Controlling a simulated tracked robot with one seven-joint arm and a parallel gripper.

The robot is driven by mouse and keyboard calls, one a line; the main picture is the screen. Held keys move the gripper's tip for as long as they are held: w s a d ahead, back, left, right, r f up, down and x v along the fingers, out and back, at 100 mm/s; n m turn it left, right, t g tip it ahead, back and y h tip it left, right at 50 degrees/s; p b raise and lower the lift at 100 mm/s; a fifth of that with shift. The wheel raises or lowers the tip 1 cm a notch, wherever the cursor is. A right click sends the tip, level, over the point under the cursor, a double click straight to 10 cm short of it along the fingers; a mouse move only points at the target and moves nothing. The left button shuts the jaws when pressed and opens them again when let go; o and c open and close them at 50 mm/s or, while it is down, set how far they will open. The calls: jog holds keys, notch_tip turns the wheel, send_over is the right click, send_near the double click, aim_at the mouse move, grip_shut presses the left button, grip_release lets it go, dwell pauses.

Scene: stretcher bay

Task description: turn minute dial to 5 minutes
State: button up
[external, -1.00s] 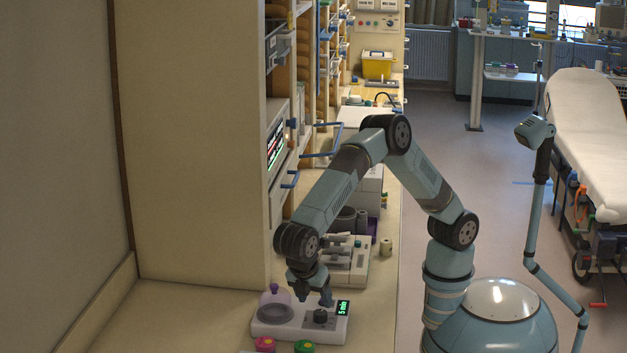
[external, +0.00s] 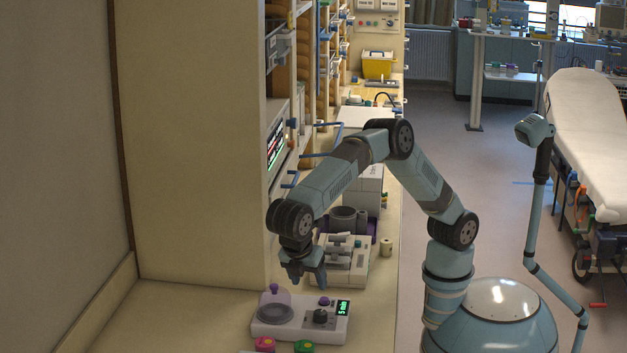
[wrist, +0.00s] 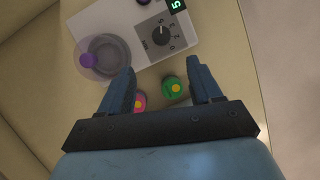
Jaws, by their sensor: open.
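The minute dial (external: 320,317) is a dark round knob on a white device (external: 270,330) on the counter. In the wrist view the dial (wrist: 161,35) sits on a grey plate with markings around it. My gripper (external: 307,284) is open and empty, above and behind the device, clear of the dial. In the wrist view its two fingers (wrist: 160,85) are spread, with the dial beyond their tips.
A clear dome with a purple knob (external: 274,289) covers the device's left part. A pink-capped item (external: 265,344) and a green-capped item (external: 304,346) stand in front. Another white device (external: 345,268) stands behind. The counter to the left is clear.

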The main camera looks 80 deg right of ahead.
aim_at(320, 312)
jog(key=shift+n, duration=0.3)
jog(key=x, duration=1.3)
jog(key=shift+s+d+f, duration=0.15)
jog(key=shift+f, duration=0.15)
jog(key=c, duration=1)
jog(key=shift+c, duration=0.2)
